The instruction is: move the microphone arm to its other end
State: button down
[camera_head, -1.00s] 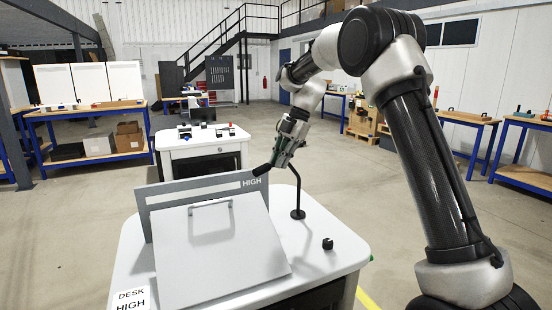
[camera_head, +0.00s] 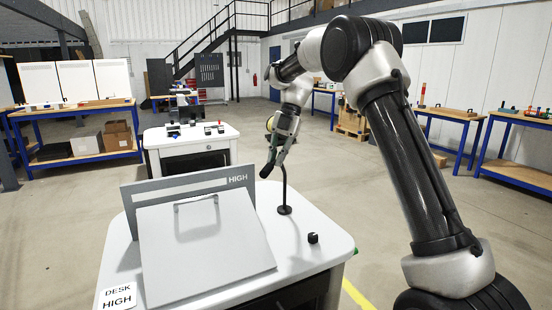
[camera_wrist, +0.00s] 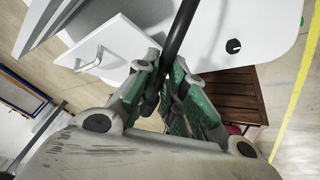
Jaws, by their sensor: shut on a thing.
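In the wrist view the black stem (camera_wrist: 181,30) runs down between the green-padded fingers of my gripper (camera_wrist: 170,85). The fingers hide the part they grip.
The white desk (camera_head: 290,250) carries a tilted grey lid (camera_head: 205,250) with a handle, an upright grey panel (camera_head: 130,205) and a small black knob (camera_head: 313,238). A second white desk (camera_head: 190,137) stands behind. Open floor lies to the right.

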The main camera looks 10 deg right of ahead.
jog(key=shift+d, duration=0.15)
jog(key=c, duration=1.5)
grip_release()
jog(key=v, duration=1.2)
